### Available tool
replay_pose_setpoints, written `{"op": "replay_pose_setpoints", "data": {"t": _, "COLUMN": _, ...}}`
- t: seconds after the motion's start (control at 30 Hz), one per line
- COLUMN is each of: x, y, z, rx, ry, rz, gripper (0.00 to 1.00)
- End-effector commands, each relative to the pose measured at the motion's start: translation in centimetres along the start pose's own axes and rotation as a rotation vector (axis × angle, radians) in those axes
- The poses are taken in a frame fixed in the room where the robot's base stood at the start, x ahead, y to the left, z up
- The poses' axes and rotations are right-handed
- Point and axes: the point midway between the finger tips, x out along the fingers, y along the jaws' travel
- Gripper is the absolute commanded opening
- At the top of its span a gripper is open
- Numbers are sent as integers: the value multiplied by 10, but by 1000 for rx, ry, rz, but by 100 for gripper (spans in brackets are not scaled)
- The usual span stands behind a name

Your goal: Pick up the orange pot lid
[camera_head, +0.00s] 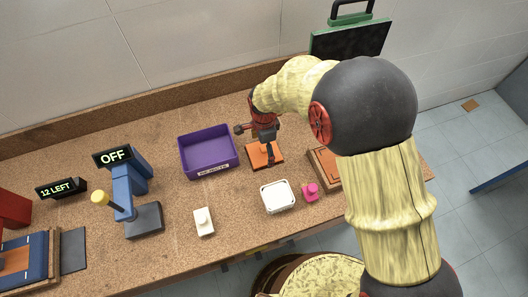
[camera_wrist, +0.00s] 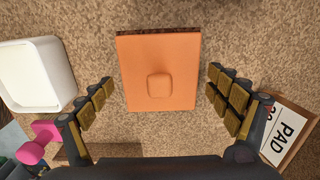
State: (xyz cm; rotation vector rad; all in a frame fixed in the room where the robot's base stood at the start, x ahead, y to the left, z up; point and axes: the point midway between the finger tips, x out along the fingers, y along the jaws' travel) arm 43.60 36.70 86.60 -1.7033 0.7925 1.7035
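The orange pot lid (camera_wrist: 158,58) is a flat square plate with a small raised knob in its middle. It lies on the speckled brown counter. In the head view the lid (camera_head: 265,155) sits right of the purple bin, partly hidden by my gripper. My gripper (camera_wrist: 159,92) is open, with its gold-padded fingers apart on the left and right of the lid and no visible contact. In the head view my gripper (camera_head: 256,138) is above the lid.
A purple bin (camera_head: 208,171) stands left of the lid. A white square dish (camera_head: 278,197), a pink knobbed piece (camera_head: 310,191) and a white block (camera_head: 203,222) are nearer the front edge. A wooden board (camera_head: 322,168) lies to the right. A blue lever device (camera_head: 126,190) reads OFF.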

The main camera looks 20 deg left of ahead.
Motion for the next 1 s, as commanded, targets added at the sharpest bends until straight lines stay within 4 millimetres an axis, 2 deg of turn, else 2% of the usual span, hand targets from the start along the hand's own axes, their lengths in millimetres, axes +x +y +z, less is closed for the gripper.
{"op": "replay_pose_setpoints", "data": {"t": 1.0, "x": 4, "y": 2, "z": 0, "rx": 0, "ry": 0, "rz": 4, "gripper": 29}}
